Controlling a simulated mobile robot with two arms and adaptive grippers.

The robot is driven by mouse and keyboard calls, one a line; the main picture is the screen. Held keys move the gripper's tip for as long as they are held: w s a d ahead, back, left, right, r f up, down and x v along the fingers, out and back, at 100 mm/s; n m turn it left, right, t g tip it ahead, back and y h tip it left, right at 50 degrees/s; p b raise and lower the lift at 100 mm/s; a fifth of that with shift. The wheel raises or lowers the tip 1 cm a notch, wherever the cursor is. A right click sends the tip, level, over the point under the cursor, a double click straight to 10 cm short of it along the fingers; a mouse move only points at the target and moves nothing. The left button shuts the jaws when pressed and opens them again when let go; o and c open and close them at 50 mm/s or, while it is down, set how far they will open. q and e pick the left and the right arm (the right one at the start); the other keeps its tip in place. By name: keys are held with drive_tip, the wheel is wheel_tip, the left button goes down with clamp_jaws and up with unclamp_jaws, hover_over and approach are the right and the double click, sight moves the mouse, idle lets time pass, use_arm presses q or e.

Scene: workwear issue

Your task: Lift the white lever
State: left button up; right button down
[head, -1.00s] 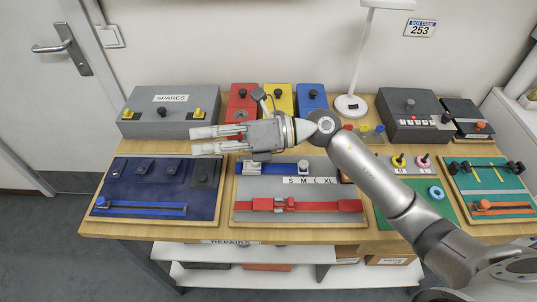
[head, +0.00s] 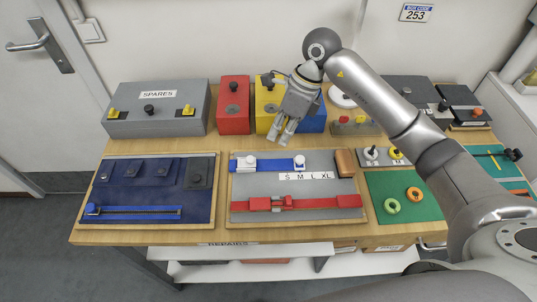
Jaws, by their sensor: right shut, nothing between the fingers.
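A white piece (head: 250,162) sits at the left end of a blue bar on the grey board (head: 240,186). My right gripper (head: 282,138) is shut and empty. It points down in front of the yellow and blue boxes, behind and above the blue bar, apart from the white pieces in the picture. My left gripper is not in view.
A red slider (head: 277,203) and size labels (head: 305,176) share the grey board. Red (head: 232,118), yellow (head: 263,92) and blue (head: 316,120) boxes stand behind. A navy board (head: 150,190) lies left, a green mat (head: 425,210) with rings right. My right arm crosses the right side.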

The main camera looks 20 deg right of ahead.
sight(256, 165)
drive_tip(key=p+x, duration=0.2)
drive_tip(key=x, duration=0.6)
drive_tip(key=shift+s+a+f+p, duration=0.1)
drive_tip(key=shift+a+f+p, duration=0.1)
drive_tip(key=shift+f+p, duration=0.15)
drive_tip(key=shift+a+f, duration=0.15)
drive_tip(key=shift+f, duration=0.4)
drive_tip(key=shift+a+r+b, duration=0.25)
drive_tip(key=shift+r+b, duration=0.25)
drive_tip(key=shift+r, duration=0.05)
drive_tip(key=shift+w+a+r+b, duration=0.2)
drive_tip(key=shift+a+r+b, duration=0.1)
drive_tip(key=shift+r+b, duration=0.15)
drive_tip(key=shift+w+a+r+b, duration=0.3)
drive_tip(key=shift+a+r+b, duration=0.5)
drive_tip(key=shift+b, duration=0.3)
drive_tip(key=shift+r, duration=0.1)
drive_tip(key=shift+r+p, duration=0.5)
drive_tip(key=shift+r, duration=0.25)
